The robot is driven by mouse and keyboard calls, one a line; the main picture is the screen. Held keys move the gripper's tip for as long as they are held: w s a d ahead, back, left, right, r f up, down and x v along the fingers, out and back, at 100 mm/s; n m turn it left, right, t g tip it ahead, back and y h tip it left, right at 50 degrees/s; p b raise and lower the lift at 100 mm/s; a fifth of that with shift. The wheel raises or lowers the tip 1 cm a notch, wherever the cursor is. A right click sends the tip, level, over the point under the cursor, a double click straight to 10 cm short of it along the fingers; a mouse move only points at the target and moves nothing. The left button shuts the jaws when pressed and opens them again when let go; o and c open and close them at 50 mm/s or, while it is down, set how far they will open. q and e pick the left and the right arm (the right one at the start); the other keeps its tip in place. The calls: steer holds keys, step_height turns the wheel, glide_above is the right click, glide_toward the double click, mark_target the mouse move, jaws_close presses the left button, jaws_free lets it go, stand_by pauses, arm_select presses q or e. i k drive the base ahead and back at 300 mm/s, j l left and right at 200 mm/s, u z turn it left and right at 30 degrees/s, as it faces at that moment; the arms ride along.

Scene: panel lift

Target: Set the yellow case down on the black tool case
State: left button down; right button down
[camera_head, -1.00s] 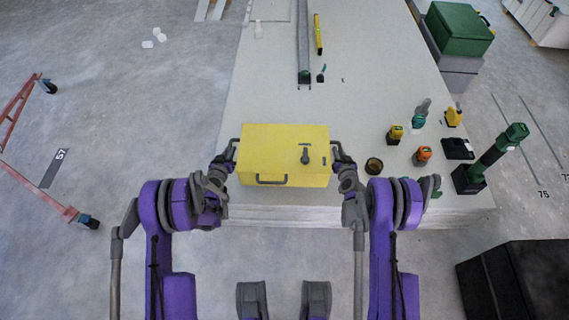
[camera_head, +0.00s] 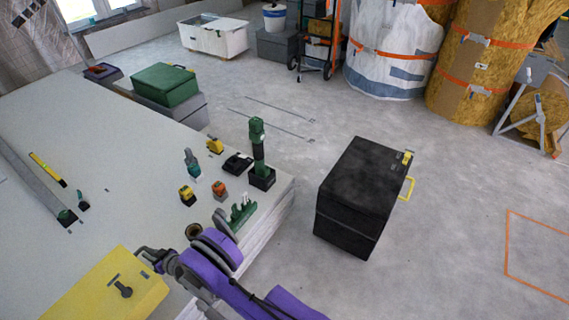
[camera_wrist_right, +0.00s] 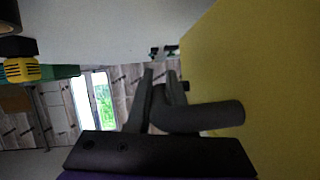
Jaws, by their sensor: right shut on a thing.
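The yellow case (camera_head: 105,290) is at the bottom left of the head view, cut off by the frame edge. It is over the pale panel stack, and I cannot tell whether it touches it. My right gripper (camera_head: 152,258) is shut on the case's dark side handle. In the right wrist view the gripper fingers (camera_wrist_right: 163,90) close at the handle (camera_wrist_right: 205,117), beside the yellow case wall (camera_wrist_right: 265,90). The black tool case (camera_head: 355,195) stands on the floor, right of the stack, with a yellow handle on its right side. My left gripper is out of view.
The pale panel stack (camera_head: 95,190) holds several small tools and a tall green tool (camera_head: 257,150) near its right corner. A green case (camera_head: 165,85) stands behind. Floor around the black case is clear. Wrapped rolls (camera_head: 395,50) stand at the back.

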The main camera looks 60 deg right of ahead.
mark_target(364, 172)
steer(key=l+u, duration=0.1)
steer(key=u, duration=1.4)
steer(key=k, duration=3.1)
